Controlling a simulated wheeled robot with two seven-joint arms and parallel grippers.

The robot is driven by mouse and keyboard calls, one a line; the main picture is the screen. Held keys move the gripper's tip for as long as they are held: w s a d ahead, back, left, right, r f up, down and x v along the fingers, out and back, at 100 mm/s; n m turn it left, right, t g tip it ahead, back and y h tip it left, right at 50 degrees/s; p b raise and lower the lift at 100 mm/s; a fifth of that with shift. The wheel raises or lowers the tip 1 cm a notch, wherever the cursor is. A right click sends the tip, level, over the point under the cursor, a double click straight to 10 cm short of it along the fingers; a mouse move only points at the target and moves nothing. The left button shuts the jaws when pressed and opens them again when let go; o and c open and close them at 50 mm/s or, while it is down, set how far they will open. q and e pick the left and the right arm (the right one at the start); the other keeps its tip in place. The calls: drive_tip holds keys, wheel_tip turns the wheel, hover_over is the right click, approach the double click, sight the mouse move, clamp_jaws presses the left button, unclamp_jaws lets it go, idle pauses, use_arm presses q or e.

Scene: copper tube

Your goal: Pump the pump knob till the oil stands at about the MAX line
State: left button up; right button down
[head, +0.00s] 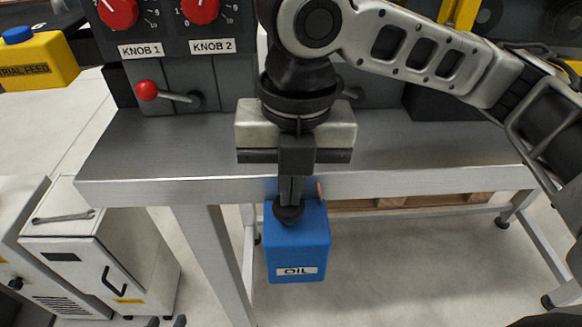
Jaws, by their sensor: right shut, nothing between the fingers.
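A blue oil box (298,250) with a white OIL label hangs or stands in front of the table's front edge. A dark round knob (288,213), apparently the pump knob, is at its top. My right gripper (291,198) points straight down over it, fingers shut and empty. The fingertips are at the knob and seem to touch it, though contact is hard to tell from above. The gripper hides the box's back part. No oil level or MAX line can be made out. My left gripper is not in view.
The metal table (130,165) carries a panel with red dials and a red-balled lever (147,91). A yellow feed box (38,60) is at the left. A white cabinet (95,255) with a wrench on top stands lower left. The floor right of the oil box is clear.

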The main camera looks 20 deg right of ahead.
use_arm(q)
drive_tip(key=shift+s+f, duration=0.1)
drive_tip(key=shift+f, duration=0.1)
use_arm(e)
drive_tip(key=shift+s+f, duration=0.1)
drive_tip(key=shift+f, duration=0.15)
